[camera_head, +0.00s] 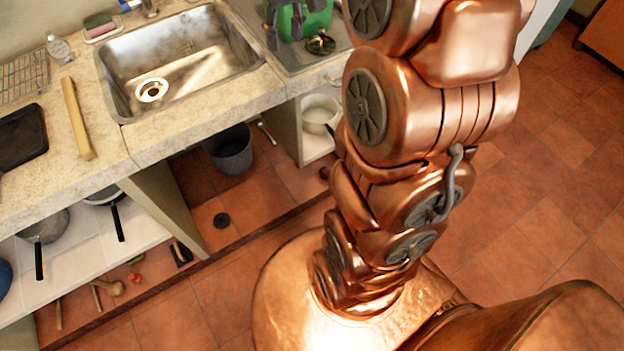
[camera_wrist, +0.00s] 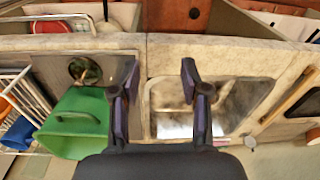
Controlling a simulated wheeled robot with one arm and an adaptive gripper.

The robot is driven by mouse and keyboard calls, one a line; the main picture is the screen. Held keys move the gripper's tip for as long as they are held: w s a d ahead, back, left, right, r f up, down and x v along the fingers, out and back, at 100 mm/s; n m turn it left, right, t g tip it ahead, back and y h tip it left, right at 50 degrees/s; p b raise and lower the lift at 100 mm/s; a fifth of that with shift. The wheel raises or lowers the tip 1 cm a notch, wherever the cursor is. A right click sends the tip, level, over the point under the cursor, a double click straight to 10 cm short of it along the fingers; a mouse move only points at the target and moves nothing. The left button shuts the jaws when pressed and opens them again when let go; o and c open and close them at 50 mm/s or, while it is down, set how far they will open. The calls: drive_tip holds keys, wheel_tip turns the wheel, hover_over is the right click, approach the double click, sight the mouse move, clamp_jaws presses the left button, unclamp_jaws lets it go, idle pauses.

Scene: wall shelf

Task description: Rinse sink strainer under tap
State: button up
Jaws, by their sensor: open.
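A dark round piece with a shiny centre, perhaps the sink strainer (camera_head: 320,43), lies on the metal drainboard beside a green container; it also shows in the wrist view (camera_wrist: 85,70). The steel sink (camera_head: 190,50) is set in the stone counter and has a pale-ringed drain (camera_head: 152,90). Part of the tap (camera_head: 148,7) shows at the top edge of the head view. My gripper (camera_wrist: 160,72) is open and empty above the counter, between the drainboard and the sink, to the right of the round piece in the wrist view. Its dark fingers show by the green container in the head view (camera_head: 284,27).
The green container (camera_wrist: 75,125) stands on the drainboard near my gripper. A sponge dish (camera_head: 100,28), a clear bottle (camera_head: 59,48), a wooden bar (camera_head: 76,118) and a black tray (camera_head: 22,138) are on the counter. A grey bin (camera_head: 230,150) stands below.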

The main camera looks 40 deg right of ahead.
drive_tip(key=s+a+f, duration=0.2)
drive_tip(key=s+a, duration=0.2)
drive_tip(key=s, duration=0.4)
drive_tip(key=s+a+f+g, duration=0.1)
drive_tip(key=s+a+f, duration=0.2)
drive_tip(key=s, duration=0.6)
drive_tip(key=s+a+f+g, duration=0.1)
drive_tip(key=s+a+f, duration=0.2)
drive_tip(key=s+a, duration=0.3)
drive_tip(key=s, duration=0.3)
drive_tip(key=shift+f+h, duration=0.15)
drive_tip(key=shift+h, duration=0.15)
drive_tip(key=shift+s+a, duration=0.1)
drive_tip(key=shift+c, duration=0.8)
